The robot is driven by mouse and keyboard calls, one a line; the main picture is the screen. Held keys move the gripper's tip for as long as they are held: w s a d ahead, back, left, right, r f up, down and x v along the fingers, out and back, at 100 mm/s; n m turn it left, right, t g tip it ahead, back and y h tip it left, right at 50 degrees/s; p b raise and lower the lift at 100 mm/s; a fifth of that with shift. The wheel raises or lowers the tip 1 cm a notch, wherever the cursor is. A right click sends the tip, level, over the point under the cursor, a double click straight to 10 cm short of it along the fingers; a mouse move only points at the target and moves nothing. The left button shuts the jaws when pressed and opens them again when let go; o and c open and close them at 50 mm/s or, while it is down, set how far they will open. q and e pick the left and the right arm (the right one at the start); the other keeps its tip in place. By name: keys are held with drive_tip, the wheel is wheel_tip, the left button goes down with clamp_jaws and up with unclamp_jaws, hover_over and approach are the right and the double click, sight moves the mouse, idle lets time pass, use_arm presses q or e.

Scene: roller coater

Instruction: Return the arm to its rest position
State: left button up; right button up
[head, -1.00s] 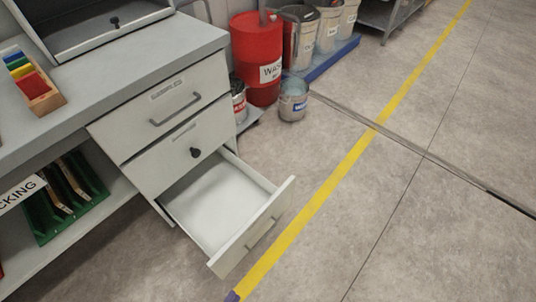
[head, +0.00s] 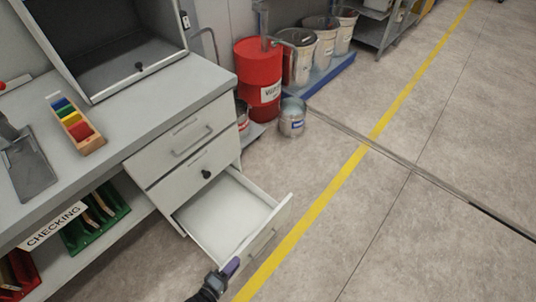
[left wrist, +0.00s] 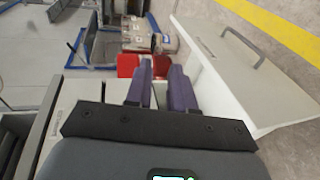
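My left gripper (head: 231,267) shows at the bottom of the head view, beside the lower corner of the pulled-out bottom drawer (head: 228,212). In the left wrist view its two purple fingers (left wrist: 161,68) stand apart with nothing held between them. The drawer front (left wrist: 235,75) is to the right of the fingers there, with its bar handle (left wrist: 243,45) clear of them. I cannot tell whether a finger touches the drawer's edge. The drawer looks empty. My right gripper is in neither view.
The grey bench (head: 140,100) holds a box of coloured samples (head: 76,124), a dark tray-like tool (head: 27,168) and an open cabinet (head: 110,50). A red drum (head: 259,75) and a metal bucket (head: 292,118) stand behind. Floor right of the yellow line (head: 327,190) is clear.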

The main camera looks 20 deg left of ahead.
use_arm(q)
wheel_tip(320, 180, up, 22)
drive_tip(key=w+m+g+y+p, duration=0.15)
drive_tip(key=m+g+p, duration=0.35)
drive_tip(key=m, duration=0.5)
drive_tip(key=s+a+r+m+g+y, duration=0.2)
drive_tip(key=s+r+m+g, duration=0.35)
drive_tip(key=s+m, duration=0.3)
wheel_tip(320, 180, up, 36)
drive_tip(key=n+p, duration=0.1)
drive_tip(key=p, duration=3.7)
drive_tip(key=shift+d+r, duration=0.25)
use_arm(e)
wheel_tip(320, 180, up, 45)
